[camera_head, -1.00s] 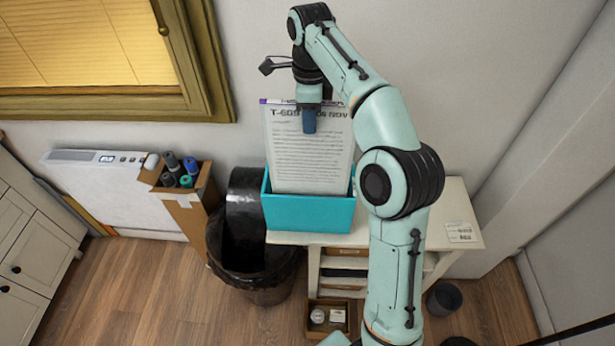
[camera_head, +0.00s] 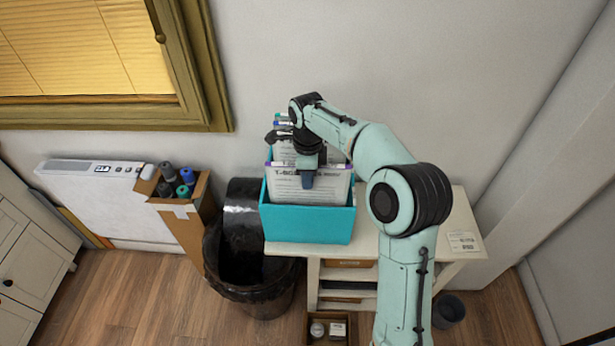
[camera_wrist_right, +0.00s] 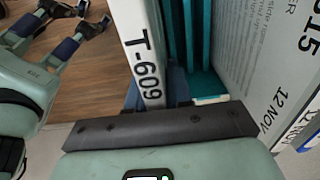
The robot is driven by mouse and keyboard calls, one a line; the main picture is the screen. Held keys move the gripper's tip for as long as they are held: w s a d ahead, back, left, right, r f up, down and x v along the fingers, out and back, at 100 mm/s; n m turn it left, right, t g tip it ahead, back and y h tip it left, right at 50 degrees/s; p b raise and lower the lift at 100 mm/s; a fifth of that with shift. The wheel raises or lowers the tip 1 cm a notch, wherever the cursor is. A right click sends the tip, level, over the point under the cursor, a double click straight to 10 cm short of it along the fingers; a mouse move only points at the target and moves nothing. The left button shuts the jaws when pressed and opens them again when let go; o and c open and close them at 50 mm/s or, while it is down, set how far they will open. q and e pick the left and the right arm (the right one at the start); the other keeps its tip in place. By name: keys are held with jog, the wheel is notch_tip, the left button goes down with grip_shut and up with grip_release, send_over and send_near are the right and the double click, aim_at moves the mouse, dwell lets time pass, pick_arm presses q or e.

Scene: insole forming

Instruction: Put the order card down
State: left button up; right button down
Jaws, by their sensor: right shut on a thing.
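The order card (camera_head: 318,194) is a white printed sheet marked T-609. It stands upright in the teal box (camera_head: 308,224), its lower part hidden behind the front wall. My right gripper (camera_head: 307,180) is shut on its top edge, pointing down. In the right wrist view the card (camera_wrist_right: 147,70) runs up from the jaws, with the teal inside of the box beside it.
Other cards (camera_head: 284,152) stand behind in the box; one dated 12 NOV (camera_wrist_right: 262,75) is close by in the wrist view. The box stands on a white shelf table (camera_head: 392,246) with a small label (camera_head: 464,242). A black bin (camera_head: 245,265) and a carton of rolls (camera_head: 187,222) stand left.

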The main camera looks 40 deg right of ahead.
jog(key=shift+w+f, duration=0.1)
jog(key=shift+f, duration=0.05)
jog(key=c, duration=1)
grip_release()
pick_arm(q)
jog(key=shift+s, duration=0.1)
pick_arm(e)
notch_tip(320, 180, up, 12)
jog(key=shift+w+f+p, duration=0.1)
jog(key=shift+f+p, duration=0.15)
jog(key=shift+p, duration=0.8)
jog(key=shift+s+r, duration=0.2)
jog(key=shift+r, duration=0.3)
pick_arm(q)
jog(key=w+r, duration=0.2)
jog(key=w, duration=0.1)
jog(key=shift+w+r, duration=0.2)
jog(key=shift+r, duration=0.2)
